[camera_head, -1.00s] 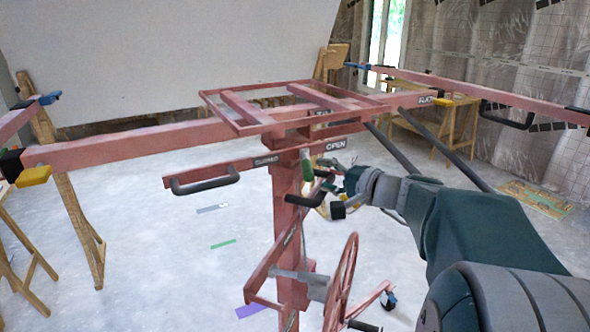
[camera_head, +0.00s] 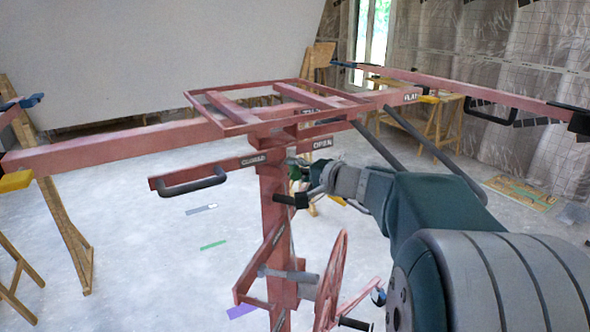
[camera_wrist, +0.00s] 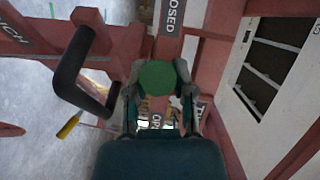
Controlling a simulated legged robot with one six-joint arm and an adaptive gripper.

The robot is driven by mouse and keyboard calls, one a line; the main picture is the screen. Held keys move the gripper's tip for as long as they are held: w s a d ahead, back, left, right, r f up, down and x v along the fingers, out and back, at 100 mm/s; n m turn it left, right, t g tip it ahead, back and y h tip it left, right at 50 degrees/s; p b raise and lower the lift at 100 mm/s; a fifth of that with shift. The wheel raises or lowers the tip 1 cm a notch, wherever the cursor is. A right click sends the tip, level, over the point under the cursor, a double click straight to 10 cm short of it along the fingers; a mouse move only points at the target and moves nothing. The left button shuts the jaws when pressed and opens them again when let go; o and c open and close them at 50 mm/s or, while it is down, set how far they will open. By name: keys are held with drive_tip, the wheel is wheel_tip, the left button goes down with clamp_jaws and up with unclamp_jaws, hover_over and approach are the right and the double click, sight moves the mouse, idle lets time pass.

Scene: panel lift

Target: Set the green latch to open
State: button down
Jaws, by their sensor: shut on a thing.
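The green latch shows in the wrist view as a round green knob end (camera_wrist: 158,77) between the two fingers. In the head view only a small green part (camera_head: 294,172) shows at the post, below the OPEN label (camera_head: 322,143); the rest is hidden by my gripper. My gripper (camera_head: 308,176) reaches it from the right and is shut on it; it also shows in the wrist view (camera_wrist: 158,90). The CLOSED label (camera_head: 254,160) is on the red bar left of the post. In the wrist view, part of that label (camera_wrist: 171,16) lies above the knob and an OPEN label below.
The red panel lift post (camera_head: 273,215) carries a top frame (camera_head: 225,118). A black handle (camera_head: 192,187) hangs under the left bar, and a black handle (camera_wrist: 75,70) is close left of my gripper in the wrist view. A red handwheel (camera_head: 332,280) stands below.

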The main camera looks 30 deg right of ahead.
drive_tip(key=shift+d+f, duration=0.1)
drive_tip(key=shift+d, duration=0.05)
drive_tip(key=shift+s+d+f+n+g+y, duration=0.1)
drive_tip(key=shift+d+n+g+y, duration=0.65)
drive_tip(key=shift+n+y, duration=0.3)
drive_tip(key=shift+s+d+n+g+y, duration=0.1)
drive_tip(key=shift+d+n+g+y, duration=0.5)
drive_tip(key=shift+n+g+y, duration=0.4)
drive_tip(key=shift+s+d+f+n+g+y, duration=0.1)
drive_tip(key=shift+d+n+g+y, duration=0.6)
drive_tip(key=shift+y, duration=0.55)
